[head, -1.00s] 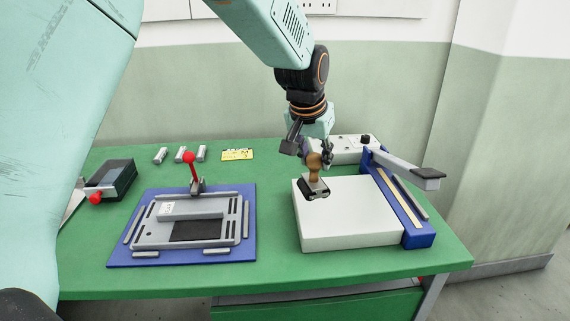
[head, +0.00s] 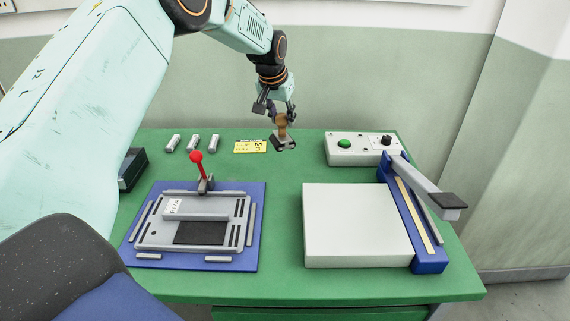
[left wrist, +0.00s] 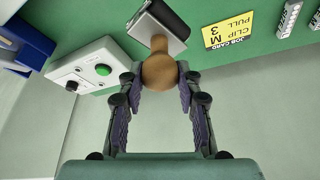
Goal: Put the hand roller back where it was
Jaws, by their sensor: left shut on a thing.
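The hand roller (head: 284,142) has a brown wooden handle and a dark and grey roller head. My left gripper (head: 281,116) is shut on its handle, with the roller head hanging down near the back of the green table, just right of the yellow job card. In the left wrist view the round end of the hand roller's handle (left wrist: 159,71) sits between the two finger pads. Whether the roller head touches the table, I cannot tell. My right gripper is not in view.
The yellow job card (head: 250,146) and several small grey cylinders (head: 193,142) lie along the back. A control box (head: 350,150) with a green button stands right of the roller. A white block (head: 355,225) beside a blue lever-arm frame (head: 413,225) and a blue fixture (head: 195,228) with a red-knobbed lever are in front. Green table between them is clear.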

